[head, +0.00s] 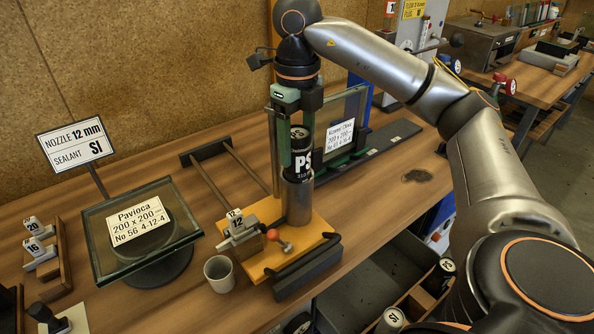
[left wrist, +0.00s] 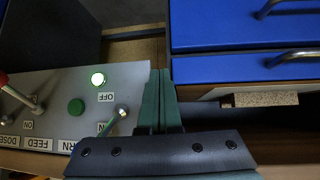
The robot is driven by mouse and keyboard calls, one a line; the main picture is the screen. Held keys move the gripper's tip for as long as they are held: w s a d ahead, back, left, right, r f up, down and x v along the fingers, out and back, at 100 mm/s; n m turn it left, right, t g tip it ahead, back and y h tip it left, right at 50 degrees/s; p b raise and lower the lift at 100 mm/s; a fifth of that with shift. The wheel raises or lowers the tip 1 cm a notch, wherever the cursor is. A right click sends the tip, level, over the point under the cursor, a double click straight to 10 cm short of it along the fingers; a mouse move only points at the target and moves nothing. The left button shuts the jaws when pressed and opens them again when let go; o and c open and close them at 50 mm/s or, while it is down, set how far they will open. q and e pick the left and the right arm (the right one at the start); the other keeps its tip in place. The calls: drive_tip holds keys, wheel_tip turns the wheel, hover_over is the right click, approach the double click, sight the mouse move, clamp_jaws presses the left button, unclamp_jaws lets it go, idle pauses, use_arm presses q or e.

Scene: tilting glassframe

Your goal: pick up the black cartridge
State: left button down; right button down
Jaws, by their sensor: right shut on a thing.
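The black cartridge (head: 300,168), marked "PS" in white, stands upright in the head view. Its lower end meets a metal cylinder (head: 297,202) on the yellow wooden base; I cannot tell whether it sits inside it. My right gripper (head: 296,150) comes down from above and is shut on the cartridge's upper part, with green fingers on either side. My left gripper (left wrist: 166,100) shows only in the left wrist view.
Right behind the cartridge stands a framed glass pane (head: 340,135). On the left are a tilted glass unit (head: 108,258) on a round stand and a sign (head: 75,144). A grey cup (head: 219,273) and the yellow base (head: 290,240) with its clamp stand close by. Blue drawers (left wrist: 245,70) flank the left gripper.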

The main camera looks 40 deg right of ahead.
drive_tip(key=shift+r, duration=0.15)
idle(0.4)
wheel_tip(320, 180, up, 10)
drive_tip(key=p, duration=0.5)
drive_tip(key=shift+f+p, duration=0.2)
drive_tip(key=shift+p, duration=0.1)
wheel_tip(320, 180, up, 3)
drive_tip(key=shift+f+p, duration=0.1)
drive_tip(key=shift+p, duration=0.3)
drive_tip(key=shift+r, duration=2.7)
